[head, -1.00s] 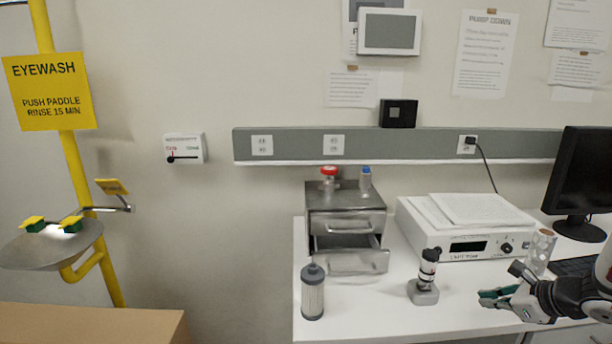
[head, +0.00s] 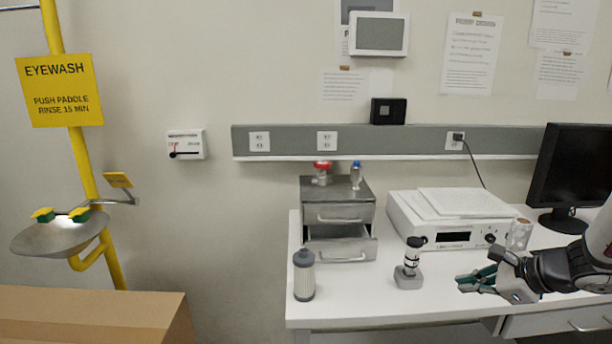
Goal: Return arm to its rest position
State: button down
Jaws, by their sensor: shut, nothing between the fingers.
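My gripper (head: 470,281) is at the right of the head view, with teal fingertips pointing left. It is shut and empty, over the front right part of the white bench (head: 345,312). My arm (head: 565,268) reaches in from the right edge. The gripper is to the right of a small grey pump-like device (head: 408,278) with a black and white top, apart from it.
A grey filter canister (head: 304,278) stands at the bench's front left. Behind it is a metal drawer unit (head: 340,200) with its lower drawer (head: 345,250) pulled out. A white instrument (head: 450,228), a clear jar (head: 519,234) and a monitor (head: 580,170) stand behind my gripper.

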jog(key=s+a+r+n+g, duration=0.2)
jog(key=s+a+r+n, duration=0.3)
jog(key=a+n, duration=0.15)
jog(key=s+a+r+n+g, duration=0.1)
jog(key=s+a+r+n, duration=0.45)
jog(key=a, duration=0.25)
jog(key=s+r+n+h, duration=0.2)
jog(key=s+n, duration=0.4)
jog(key=s, duration=0.1)
jog(key=s+a+r+n+h, duration=0.1)
jog(key=s+r+n+h, duration=0.1)
jog(key=s+n, duration=0.3)
jog(key=s, duration=0.3)
jog(key=shift+s+r+n+h, duration=0.25)
jog(key=shift+r+n+h, duration=0.05)
jog(key=shift+r+n, duration=0.1)
jog(key=shift+a, duration=0.1)
